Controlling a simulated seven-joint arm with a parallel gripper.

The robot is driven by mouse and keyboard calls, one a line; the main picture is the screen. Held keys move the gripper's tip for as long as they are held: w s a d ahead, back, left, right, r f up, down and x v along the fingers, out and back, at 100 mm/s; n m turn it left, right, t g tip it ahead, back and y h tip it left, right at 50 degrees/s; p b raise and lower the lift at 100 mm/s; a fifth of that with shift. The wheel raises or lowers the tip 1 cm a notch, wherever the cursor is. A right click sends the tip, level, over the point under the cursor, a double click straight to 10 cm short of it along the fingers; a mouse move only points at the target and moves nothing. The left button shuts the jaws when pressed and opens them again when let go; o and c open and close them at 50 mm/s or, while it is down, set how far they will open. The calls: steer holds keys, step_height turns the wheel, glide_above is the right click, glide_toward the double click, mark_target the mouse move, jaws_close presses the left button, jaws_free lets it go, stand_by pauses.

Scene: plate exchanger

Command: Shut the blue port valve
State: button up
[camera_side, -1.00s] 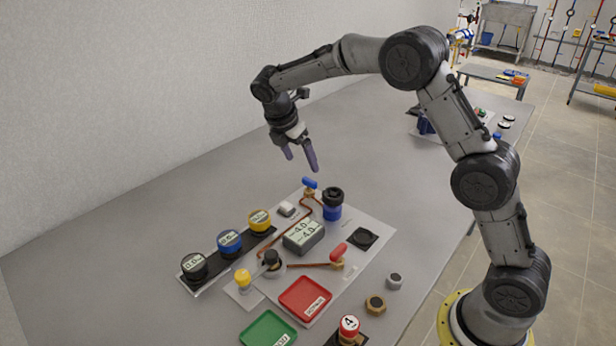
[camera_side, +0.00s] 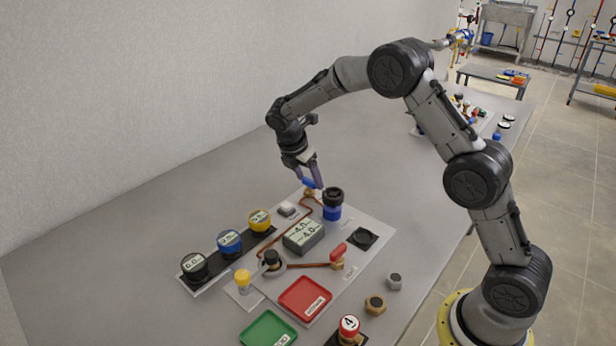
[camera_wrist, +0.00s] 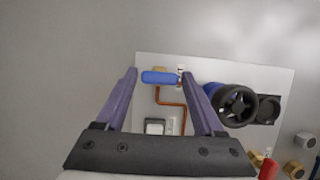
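The blue port valve's handle (camera_side: 308,183) is a short blue lever on a brass body at the far end of the panel's copper pipe. In the wrist view the blue handle (camera_wrist: 158,78) lies crosswise between my two purple fingertips. My gripper (camera_side: 312,178) is open and right at the handle, pointing down; it also shows in the wrist view (camera_wrist: 160,74). Its fingers stand at either end of the handle; I cannot tell whether they touch it. The brass body is mostly hidden.
A blue cylinder with a black handwheel (camera_side: 333,201) stands close to the right of the valve. A red-handled valve (camera_side: 338,252), a grey display box (camera_side: 303,236) and several gauges (camera_side: 229,241) sit nearer the front. The table left of the panel is clear.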

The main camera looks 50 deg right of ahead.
steer(key=c, duration=1)
steer(key=shift+m, duration=0.3)
steer(key=m+g, duration=0.1)
steer(key=m, duration=0.2)
steer(key=shift+w+g, duration=0.15)
steer(key=shift+g, duration=0.15)
steer(key=m+g+y, duration=0.1)
steer(key=m, duration=0.4)
steer(key=shift+w+d, duration=0.1)
steer(key=m, duration=0.2)
steer(key=m+g+y, duration=0.1)
steer(key=m, duration=0.1)
steer(key=shift+d+m+y, duration=0.1)
steer(key=shift+m+y, duration=0.2)
steer(key=m+y, duration=0.1)
steer(key=m, duration=0.3)
steer(key=shift+w+d+r+m+g+y, duration=0.1)
steer(key=shift+m+g+y, duration=0.2)
steer(key=shift+g+y, duration=0.1)
